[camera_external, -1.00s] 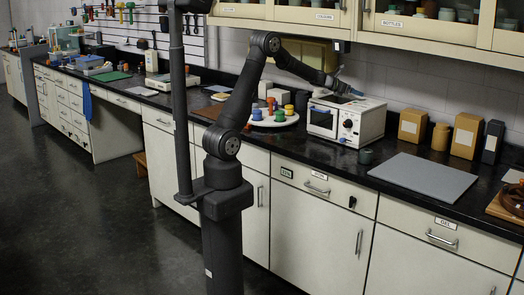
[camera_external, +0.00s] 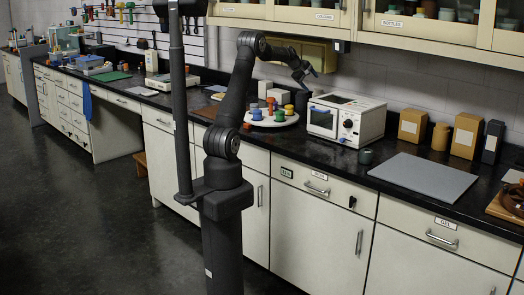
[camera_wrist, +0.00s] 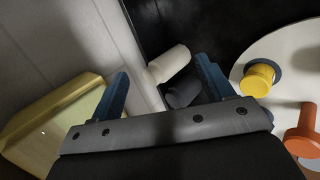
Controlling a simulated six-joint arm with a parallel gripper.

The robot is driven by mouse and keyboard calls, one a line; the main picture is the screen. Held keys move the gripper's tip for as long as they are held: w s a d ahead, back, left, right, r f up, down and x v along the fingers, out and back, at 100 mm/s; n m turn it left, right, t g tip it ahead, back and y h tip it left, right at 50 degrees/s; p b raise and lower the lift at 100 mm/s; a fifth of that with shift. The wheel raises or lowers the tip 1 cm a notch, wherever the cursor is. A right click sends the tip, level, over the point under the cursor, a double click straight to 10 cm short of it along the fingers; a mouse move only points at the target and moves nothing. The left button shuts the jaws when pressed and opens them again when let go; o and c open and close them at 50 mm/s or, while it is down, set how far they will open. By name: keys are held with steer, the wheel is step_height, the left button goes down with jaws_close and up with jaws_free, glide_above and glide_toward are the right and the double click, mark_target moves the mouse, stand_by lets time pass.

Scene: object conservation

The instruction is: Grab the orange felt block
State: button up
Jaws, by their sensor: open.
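Orange pieces stand on the white round plate (camera_external: 285,122), including an orange piece (camera_external: 270,103) near its back; I cannot tell which is the felt block. In the wrist view an orange piece (camera_wrist: 303,135) sits at the right edge on the plate (camera_wrist: 280,48), partly cut off. My gripper (camera_external: 306,74) hangs above the counter, behind and above the plate's right side, apart from every piece. In the wrist view my gripper (camera_wrist: 162,68) has its two blue fingers spread, with nothing held. The orange piece lies right of the fingers.
A yellow piece (camera_wrist: 257,80) stands on the plate. A pale cylinder (camera_wrist: 168,64) and a dark cylinder (camera_wrist: 184,92) lie between the finger directions. A white microwave-like box (camera_external: 362,119) stands right of the plate. A yellow-framed panel (camera_external: 290,51) is on the wall behind.

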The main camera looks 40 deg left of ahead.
steer(key=s+a+f+g+y, duration=0.1)
steer(key=s+a+g+y, duration=0.3)
steer(key=a, duration=0.8)
steer(key=s+a+f+n+g+y, duration=0.15)
steer(key=s+a, duration=0.35)
steer(key=a, duration=0.8)
steer(key=s+a+f+g+y, duration=0.1)
steer(key=s+a+f+y, duration=0.3)
steer(key=a, duration=0.8)
steer(key=shift+h, duration=0.75)
steer(key=x, duration=0.2)
steer(key=a+x, duration=0.1)
steer(key=x, duration=0.5)
steer(key=shift+s+a+r, duration=0.1)
steer(key=shift+s+a, duration=0.2)
steer(key=shift+s, duration=0.05)
steer(key=shift+x, duration=0.75)
steer(key=x, duration=0.3)
steer(key=shift+s+a+f, duration=0.1)
steer(key=shift+s+f, duration=0.15)
steer(key=shift+s, duration=0.1)
steer(key=shift+x, duration=0.85)
steer(key=shift+c, duration=0.2)
steer(key=c, duration=1.1)
